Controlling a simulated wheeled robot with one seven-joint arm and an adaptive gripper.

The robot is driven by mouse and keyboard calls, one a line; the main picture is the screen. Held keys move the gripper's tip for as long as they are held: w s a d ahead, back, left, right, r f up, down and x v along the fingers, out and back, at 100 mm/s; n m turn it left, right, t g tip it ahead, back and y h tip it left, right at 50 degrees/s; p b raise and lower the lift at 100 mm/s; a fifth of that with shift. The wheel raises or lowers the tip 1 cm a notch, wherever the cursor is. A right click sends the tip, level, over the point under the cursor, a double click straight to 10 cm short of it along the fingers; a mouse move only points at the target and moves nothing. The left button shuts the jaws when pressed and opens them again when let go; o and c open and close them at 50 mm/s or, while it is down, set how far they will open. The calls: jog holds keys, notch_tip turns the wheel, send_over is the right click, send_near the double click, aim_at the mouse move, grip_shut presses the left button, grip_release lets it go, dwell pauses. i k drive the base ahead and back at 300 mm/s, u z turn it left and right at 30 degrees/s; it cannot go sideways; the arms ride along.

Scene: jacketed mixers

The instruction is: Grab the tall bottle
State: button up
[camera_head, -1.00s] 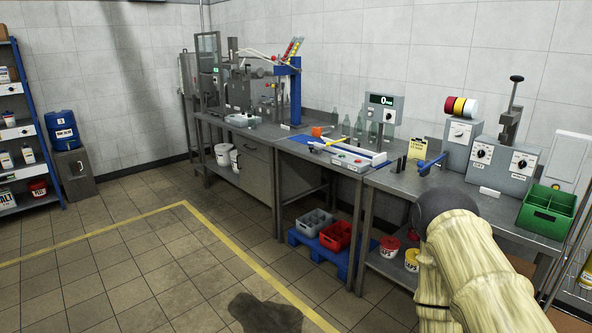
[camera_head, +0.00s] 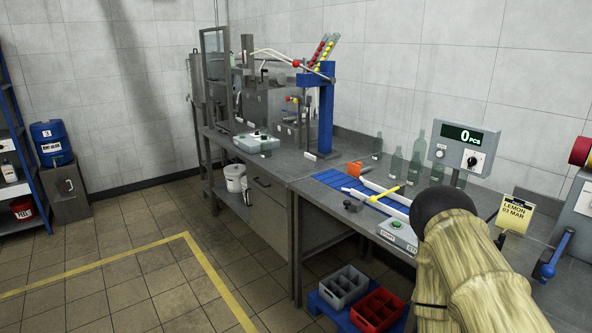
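Several clear greenish glass bottles stand upright at the back of the bench, left of the counter display. The tallest-looking bottle (camera_head: 416,157) has a long neck and stands just left of the display. A shorter bottle (camera_head: 396,165) is at its left, and another small bottle (camera_head: 377,147) stands further back. My arm, in a pale ribbed sleeve with a dark rounded end, comes in from the lower right, in front of the bench. No gripper fingers show, and nothing held is visible.
In front of the bottles are a blue slatted strip (camera_head: 336,180), white rails with a yellow bar (camera_head: 388,193) and a green-button box (camera_head: 398,229). The counter display (camera_head: 464,146) stands beside them. Crates (camera_head: 378,308) sit below. The floor at left is open.

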aim_at(265, 132)
jog(key=u, duration=0.15)
jog(key=i, duration=1.6)
jog(key=u, duration=0.75)
jog(key=k, duration=0.6)
jog(key=u, duration=0.95)
jog(key=i, duration=2.7)
jog(key=z, duration=1.4)
jog(key=i, duration=1)
jog(key=z, duration=1)
